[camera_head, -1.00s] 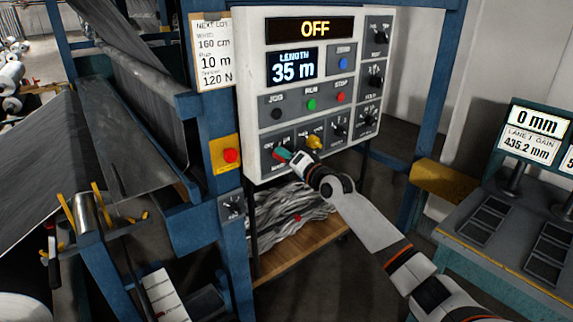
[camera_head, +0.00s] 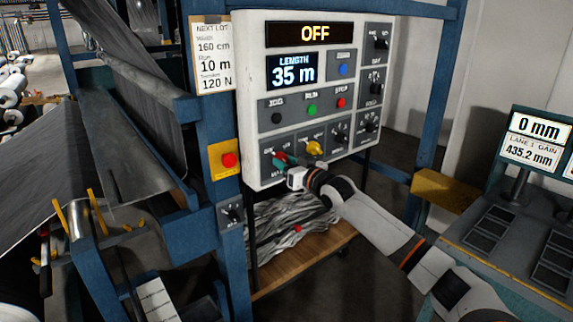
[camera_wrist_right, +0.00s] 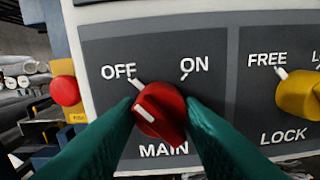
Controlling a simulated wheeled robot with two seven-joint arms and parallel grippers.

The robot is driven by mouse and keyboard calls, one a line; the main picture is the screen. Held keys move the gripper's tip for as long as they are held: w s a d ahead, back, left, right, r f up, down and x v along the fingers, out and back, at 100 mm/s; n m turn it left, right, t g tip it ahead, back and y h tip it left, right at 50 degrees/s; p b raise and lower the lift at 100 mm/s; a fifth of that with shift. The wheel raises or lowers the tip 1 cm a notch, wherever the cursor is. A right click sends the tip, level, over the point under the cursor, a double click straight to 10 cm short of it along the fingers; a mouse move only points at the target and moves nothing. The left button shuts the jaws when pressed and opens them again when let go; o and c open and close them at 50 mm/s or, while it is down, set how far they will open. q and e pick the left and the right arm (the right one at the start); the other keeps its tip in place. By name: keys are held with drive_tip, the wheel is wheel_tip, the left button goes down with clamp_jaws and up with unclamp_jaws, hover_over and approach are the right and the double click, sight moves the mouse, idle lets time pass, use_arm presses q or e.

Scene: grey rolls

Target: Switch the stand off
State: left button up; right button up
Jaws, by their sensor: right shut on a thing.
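The control panel (camera_head: 252,100) is a light grey box on a blue frame. Its top display (camera_head: 315,33) reads OFF in yellow. The red MAIN knob (camera_wrist_right: 166,104) sits at the panel's lower left, between OFF and ON labels. The white tick by OFF is at its upper left, and a white line marks the knob's left face. My right gripper (camera_wrist_right: 160,112) is shut on this knob, one teal finger on each side. In the head view the gripper (camera_head: 285,162) partly hides the knob. My left gripper is not in view.
The yellow LOCK knob (camera_wrist_right: 299,94) is close to the right of the gripper. A red emergency button (camera_head: 229,160) on a yellow plate is at the left. JOG, RUN and STOP buttons sit above. A desk with screens (camera_head: 535,138) stands at the right.

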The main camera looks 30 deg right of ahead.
drive_tip(key=shift+n, duration=0.6)
drive_tip(key=o, duration=1)
drive_tip(key=shift+s, duration=0.1)
drive_tip(key=shift+s+d+b, duration=0.15)
drive_tip(key=shift+s+b, duration=0.45)
drive_tip(key=shift+s, duration=1.35)
drive_tip(key=shift+s+d+b, duration=0.2)
drive_tip(key=shift+s+b, duration=0.35)
drive_tip(key=shift+s, duration=1.45)
drive_tip(key=shift+s+d+b, duration=0.15)
drive_tip(key=shift+s+b, duration=0.45)
drive_tip(key=shift+s, duration=1.35)
